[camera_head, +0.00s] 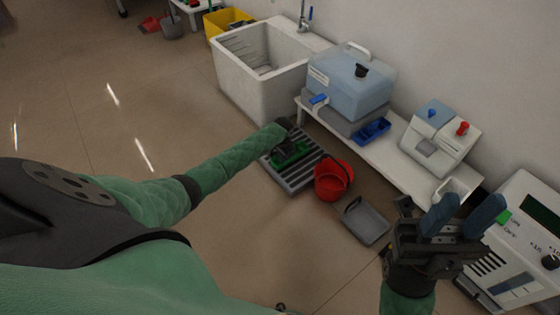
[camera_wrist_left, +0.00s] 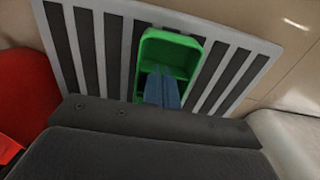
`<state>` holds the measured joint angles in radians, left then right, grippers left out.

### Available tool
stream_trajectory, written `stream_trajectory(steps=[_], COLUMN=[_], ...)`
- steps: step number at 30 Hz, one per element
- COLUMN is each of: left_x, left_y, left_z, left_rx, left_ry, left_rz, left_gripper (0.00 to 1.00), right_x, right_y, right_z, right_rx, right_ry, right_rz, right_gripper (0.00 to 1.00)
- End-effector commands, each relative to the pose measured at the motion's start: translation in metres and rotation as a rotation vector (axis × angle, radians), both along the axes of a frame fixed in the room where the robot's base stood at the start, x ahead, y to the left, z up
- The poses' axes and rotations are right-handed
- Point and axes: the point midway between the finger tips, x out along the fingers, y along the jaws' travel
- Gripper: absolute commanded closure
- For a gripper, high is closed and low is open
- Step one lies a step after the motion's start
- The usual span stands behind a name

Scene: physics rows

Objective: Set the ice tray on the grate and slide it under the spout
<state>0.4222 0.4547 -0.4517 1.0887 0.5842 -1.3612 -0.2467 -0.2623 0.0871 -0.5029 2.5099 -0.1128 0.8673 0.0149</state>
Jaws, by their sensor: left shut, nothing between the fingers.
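A green tray (camera_head: 295,157) with a divider lies on the dark slatted grate (camera_head: 268,166) on the floor; I take it for the ice tray. My left gripper (camera_head: 286,145) reaches down over it. In the left wrist view, the blue fingers (camera_wrist_left: 162,88) are together with nothing between them, and their tips are inside the green tray (camera_wrist_left: 183,44). Whether they touch its wall I cannot tell. A blue spout (camera_head: 318,99) sits on the front of the water container (camera_head: 352,80), above and beyond the grate. My right gripper (camera_head: 462,217) is raised, open and empty.
A red bucket (camera_head: 333,181) stands right beside the grate, with a grey dustpan-like tray (camera_head: 365,221) further right. A white bench (camera_head: 398,167) holds a blue tray (camera_head: 372,131) and a machine (camera_head: 438,140). A white sink (camera_head: 252,85) stands behind.

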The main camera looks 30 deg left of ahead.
Motion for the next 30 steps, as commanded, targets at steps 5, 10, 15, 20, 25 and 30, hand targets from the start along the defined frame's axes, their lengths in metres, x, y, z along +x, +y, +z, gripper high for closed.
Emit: stream_trajectory(steps=[5, 10, 15, 20, 25, 30], left_x=[0.0, 0.005, 0.029, 0.052, 0.066, 0.069], left_y=[0.0, -0.002, -0.012, -0.021, -0.027, -0.028], left_z=[0.0, 0.0, 0.001, -0.001, -0.001, 0.0], left_rx=[0.0, 0.0, 0.0, -0.002, 0.0, 0.001], left_ry=[0.0, 0.0, -0.001, -0.001, 0.0, 0.0], left_rz=[0.0, 0.001, 0.001, 0.002, 0.001, 0.0], left_gripper=[1.0, 1.0, 1.0, 1.0, 1.0, 1.0], right_x=[0.0, 0.0, 0.0, 0.0, 0.0, 0.0], right_y=[0.0, 0.0, 0.0, 0.0, 0.001, 0.001], right_z=[-0.001, 0.0, 0.003, 0.001, -0.001, -0.003], right_rx=[-0.006, -0.004, 0.003, 0.01, 0.005, -0.003], right_ry=[-0.001, -0.002, -0.004, -0.005, -0.004, -0.003], right_rz=[0.002, 0.002, 0.001, -0.003, -0.006, -0.004], right_gripper=[0.64, 0.64, 0.64, 0.64, 0.64, 0.64])
